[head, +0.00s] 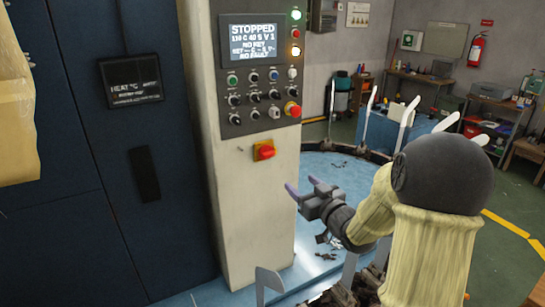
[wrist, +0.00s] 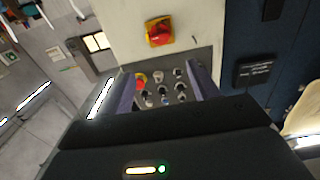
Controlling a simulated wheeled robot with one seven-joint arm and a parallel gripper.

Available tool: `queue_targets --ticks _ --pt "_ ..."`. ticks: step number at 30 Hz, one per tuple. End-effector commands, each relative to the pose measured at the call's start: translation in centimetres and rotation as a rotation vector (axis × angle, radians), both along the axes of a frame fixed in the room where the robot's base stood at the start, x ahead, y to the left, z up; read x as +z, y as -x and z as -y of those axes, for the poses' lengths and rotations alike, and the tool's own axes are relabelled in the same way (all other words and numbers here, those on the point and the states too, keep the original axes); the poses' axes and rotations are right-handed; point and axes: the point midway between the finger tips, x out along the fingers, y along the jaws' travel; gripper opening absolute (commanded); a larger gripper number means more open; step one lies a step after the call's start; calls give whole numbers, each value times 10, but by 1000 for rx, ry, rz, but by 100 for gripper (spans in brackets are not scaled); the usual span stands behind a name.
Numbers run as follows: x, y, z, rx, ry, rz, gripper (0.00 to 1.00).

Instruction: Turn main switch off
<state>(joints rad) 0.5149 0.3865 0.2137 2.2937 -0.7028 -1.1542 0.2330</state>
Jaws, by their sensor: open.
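The main switch (head: 265,150) is a red rotary knob on a yellow plate, low on the front of the pale control column (head: 255,210). It also shows in the wrist view (wrist: 159,31), above the button panel, upside down. My gripper (head: 302,189) is open and empty, to the right of and below the switch in the head view, apart from it. In the wrist view its two fingers (wrist: 163,90) stand wide apart with the panel's buttons seen between them. The knob's exact angle is too small to tell.
The button panel (head: 262,97) has a red emergency stop (head: 292,109) above the switch. The display (head: 253,39) reads STOPPED. A dark blue cabinet (head: 100,220) stands left. A blue round platform with upright pale boards (head: 269,284) surrounds my arm's area.

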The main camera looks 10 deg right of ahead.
Motion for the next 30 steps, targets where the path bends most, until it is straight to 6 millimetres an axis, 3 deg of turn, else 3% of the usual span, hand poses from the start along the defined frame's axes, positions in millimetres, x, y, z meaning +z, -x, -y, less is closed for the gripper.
queue_targets --ticks 5,11,30 --pt "0 -3 -2 1 0 -1 60" --pt "2 -23 -9 3 0 -1 60" --pt "3 -129 -37 -8 0 -1 60"
